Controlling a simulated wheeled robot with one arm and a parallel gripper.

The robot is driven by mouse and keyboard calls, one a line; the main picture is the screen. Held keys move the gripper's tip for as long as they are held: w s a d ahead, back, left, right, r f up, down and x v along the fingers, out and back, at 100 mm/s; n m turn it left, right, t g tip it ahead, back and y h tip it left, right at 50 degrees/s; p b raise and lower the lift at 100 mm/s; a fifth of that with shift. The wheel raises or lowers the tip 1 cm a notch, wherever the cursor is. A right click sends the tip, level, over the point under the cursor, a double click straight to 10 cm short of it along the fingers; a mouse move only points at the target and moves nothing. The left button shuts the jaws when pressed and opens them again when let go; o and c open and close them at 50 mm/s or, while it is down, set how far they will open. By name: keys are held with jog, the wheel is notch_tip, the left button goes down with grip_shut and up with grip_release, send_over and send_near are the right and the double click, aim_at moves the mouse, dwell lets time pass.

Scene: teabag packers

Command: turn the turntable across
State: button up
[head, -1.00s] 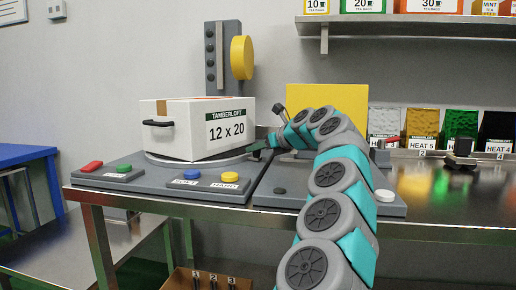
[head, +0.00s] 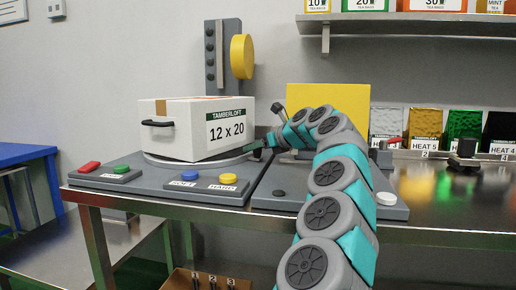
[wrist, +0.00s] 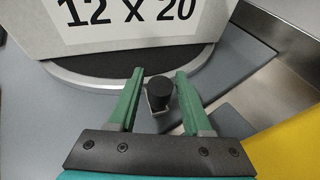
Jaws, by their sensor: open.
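The turntable (head: 158,159) is a low round disc with a light rim on a grey base at the left of the bench. Its dark top and rim also show in the wrist view (wrist: 70,78). A white box (head: 180,138) marked 12 x 20 stands on it, a black handle on its left face. A black knob (wrist: 160,93) on a light stem stands at the turntable's rim. My gripper (head: 262,147) is beside the turntable's right edge. In the wrist view my gripper's green fingers (wrist: 158,82) are apart, with the knob between them and a gap on each side.
A red button (head: 89,167), a green button (head: 121,169), a blue button (head: 189,175) and a yellow button (head: 228,178) sit in front of the turntable. A yellow panel (head: 327,96) stands behind my arm. Several packets line the back right below a shelf (head: 420,22).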

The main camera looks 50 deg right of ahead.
jog(key=shift+o, duration=0.8)
jog(key=shift+s+d, duration=0.1)
jog(key=shift+s, duration=0.05)
jog(key=shift+s, duration=0.1)
